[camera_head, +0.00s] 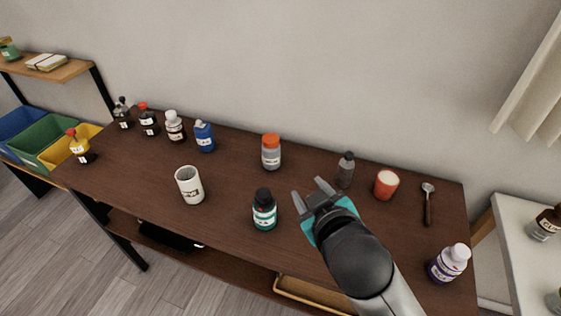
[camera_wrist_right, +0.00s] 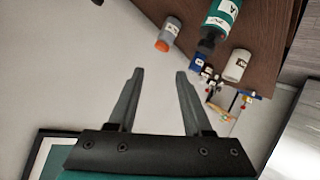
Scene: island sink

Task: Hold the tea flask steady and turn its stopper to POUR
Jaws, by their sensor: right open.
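The flask that looks like the tea flask (camera_head: 265,214) is a teal bottle with a pale label and a black stopper (camera_head: 263,194). It stands upright near the middle front of the brown table. It also shows at the top of the right wrist view (camera_wrist_right: 224,14), with its dark stopper (camera_wrist_right: 207,40) toward me; only part of its label shows, and I cannot read a stopper mark. My right gripper (camera_head: 310,188) is open and empty, just right of the flask and apart from it. Its two fingers also show in the right wrist view (camera_wrist_right: 160,74). My left gripper is out of view.
A white cup (camera_head: 189,186) stands left of the flask. An orange-capped jar (camera_head: 271,153) is behind it. A grey bottle (camera_head: 345,170), red cup (camera_head: 386,185), spoon (camera_head: 427,205) and purple bottle (camera_head: 449,264) are on the right. Several bottles line the back left.

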